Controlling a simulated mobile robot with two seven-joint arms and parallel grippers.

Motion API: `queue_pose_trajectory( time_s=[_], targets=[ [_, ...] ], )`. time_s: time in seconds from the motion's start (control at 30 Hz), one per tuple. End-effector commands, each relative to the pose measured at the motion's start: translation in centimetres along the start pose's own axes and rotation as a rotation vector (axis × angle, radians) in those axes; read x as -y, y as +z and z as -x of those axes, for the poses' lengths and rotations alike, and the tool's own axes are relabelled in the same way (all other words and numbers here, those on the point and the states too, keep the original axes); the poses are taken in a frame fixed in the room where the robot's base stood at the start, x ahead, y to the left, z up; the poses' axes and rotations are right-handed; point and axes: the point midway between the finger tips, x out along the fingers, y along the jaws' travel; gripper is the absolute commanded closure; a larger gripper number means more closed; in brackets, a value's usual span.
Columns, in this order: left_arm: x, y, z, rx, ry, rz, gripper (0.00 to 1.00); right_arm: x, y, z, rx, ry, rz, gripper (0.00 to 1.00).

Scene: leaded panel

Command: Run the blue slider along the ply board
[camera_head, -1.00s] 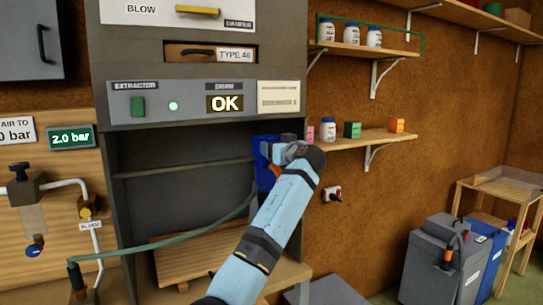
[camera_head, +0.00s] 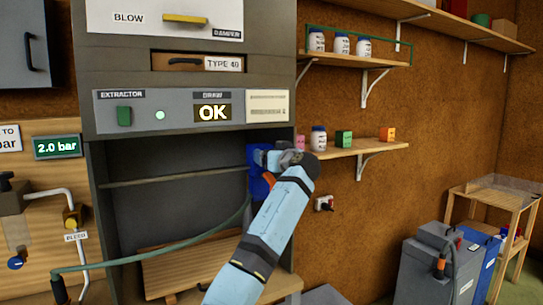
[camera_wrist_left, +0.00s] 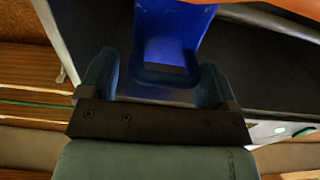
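A small blue knob (camera_head: 15,263) shows on the ply board (camera_head: 45,224) at the far left of the head view, below a pale strip (camera_head: 17,232). My right gripper is not in view.
A green hose (camera_head: 165,254) runs low across the cabinet front from the ply board towards the blue piece. A valve with white pipe (camera_head: 62,198) stands out from the board.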

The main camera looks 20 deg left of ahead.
Motion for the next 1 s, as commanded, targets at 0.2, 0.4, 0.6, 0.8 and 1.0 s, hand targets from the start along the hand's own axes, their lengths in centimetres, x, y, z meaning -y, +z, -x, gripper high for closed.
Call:
queue_pose_trajectory(
  time_s=[0.2, 0.4, 0.6, 0.8, 1.0],
  targets=[
    [0.0, 0.2, 0.0, 0.002, 0.0, -0.002, 0.18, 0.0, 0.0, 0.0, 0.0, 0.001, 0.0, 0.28],
    [-0.1, 0.3, 0.6, 0.002, 0.001, -0.001, 0.18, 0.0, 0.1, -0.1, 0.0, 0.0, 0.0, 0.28],
    [-0.1, 0.4, 4.0, 0.001, 0.003, 0.001, 0.18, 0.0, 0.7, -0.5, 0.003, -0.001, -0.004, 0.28],
    [-0.1, 0.3, 8.7, 0.002, 0.003, 0.002, 0.18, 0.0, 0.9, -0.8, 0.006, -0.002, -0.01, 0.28],
    [0.0, 0.2, 12.2, 0.002, 0.001, 0.002, 0.18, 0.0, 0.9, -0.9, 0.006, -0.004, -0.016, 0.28]
  ],
)
